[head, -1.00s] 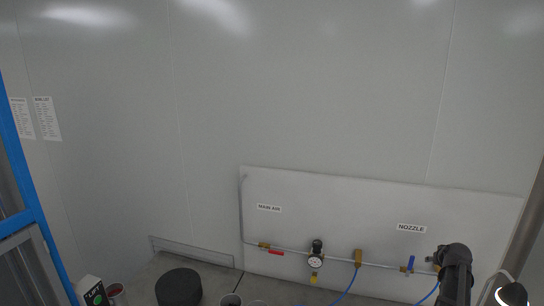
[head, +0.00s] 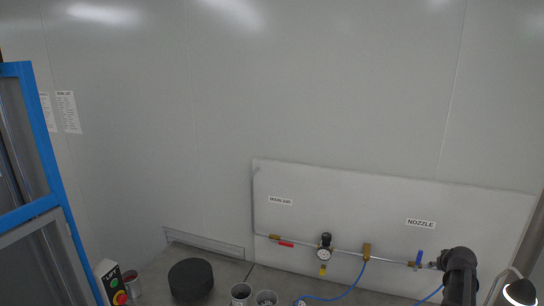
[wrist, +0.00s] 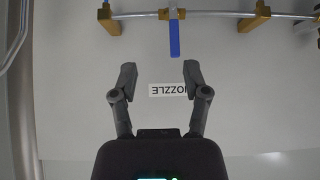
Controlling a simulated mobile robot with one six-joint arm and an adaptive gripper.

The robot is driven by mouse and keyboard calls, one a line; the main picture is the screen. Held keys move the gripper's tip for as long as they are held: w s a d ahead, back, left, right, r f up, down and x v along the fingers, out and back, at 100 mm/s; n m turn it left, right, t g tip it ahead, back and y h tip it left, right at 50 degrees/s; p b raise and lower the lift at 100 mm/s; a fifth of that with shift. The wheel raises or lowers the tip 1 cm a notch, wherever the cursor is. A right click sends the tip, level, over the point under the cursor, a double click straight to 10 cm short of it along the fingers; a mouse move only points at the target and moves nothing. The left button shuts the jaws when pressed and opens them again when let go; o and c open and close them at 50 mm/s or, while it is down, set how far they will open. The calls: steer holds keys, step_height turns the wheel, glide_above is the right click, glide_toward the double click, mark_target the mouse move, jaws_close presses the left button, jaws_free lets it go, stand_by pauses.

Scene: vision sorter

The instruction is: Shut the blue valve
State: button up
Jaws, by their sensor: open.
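The blue valve (head: 419,257) is on the pipe below the NOZZLE label in the head view. Its blue handle stands up, crosswise to the pipe. In the wrist view, which shows the label upside down, the blue handle (wrist: 174,38) hangs down from the pipe at the top middle. My gripper (wrist: 160,74) is open and empty in the wrist view. Its two fingers point toward the pipe, and the handle's free end lies beyond them, between their lines and slightly right of centre. In the head view my dark arm is just right of the valve; the fingertips cannot be made out.
A red-handled valve (head: 286,244) lies along the pipe under MAIN AIR. A round gauge (head: 324,255) and a brass fitting (head: 367,250) with a blue hose sit left of the blue valve. A black cylinder (head: 191,280) and metal cups (head: 241,293) stand below. A lamp (head: 520,292) is at right.

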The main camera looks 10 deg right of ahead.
steer(key=w+a+f+n+g+y+b, duration=0.15)
steer(key=a+f+b, duration=0.45)
steer(key=a, duration=0.8)
steer(key=a+f+n+g+y+b, duration=0.15)
steer(key=a+f+b, duration=0.25)
steer(key=a+f, duration=0.7)
steer(key=s+a+f+g+b, duration=0.1)
steer(key=s+a+f+b, duration=0.1)
steer(key=a, duration=0.6)
steer(key=s+a+f+n+g+b, duration=0.1)
steer(key=s+a+f+g+b, duration=0.1)
steer(key=a, duration=0.7)
steer(key=s+a+f+n+g+b, duration=0.1)
steer(key=s+a+f+b, duration=0.2)
steer(key=s+a+b, duration=0.2)
steer(key=s+a, duration=0.1)
steer(key=a, duration=0.2)
steer(key=shift+s+a+f+g+y, duration=0.25)
steer(key=shift+s+f+g+y, duration=0.05)
steer(key=shift+g, duration=0.1)
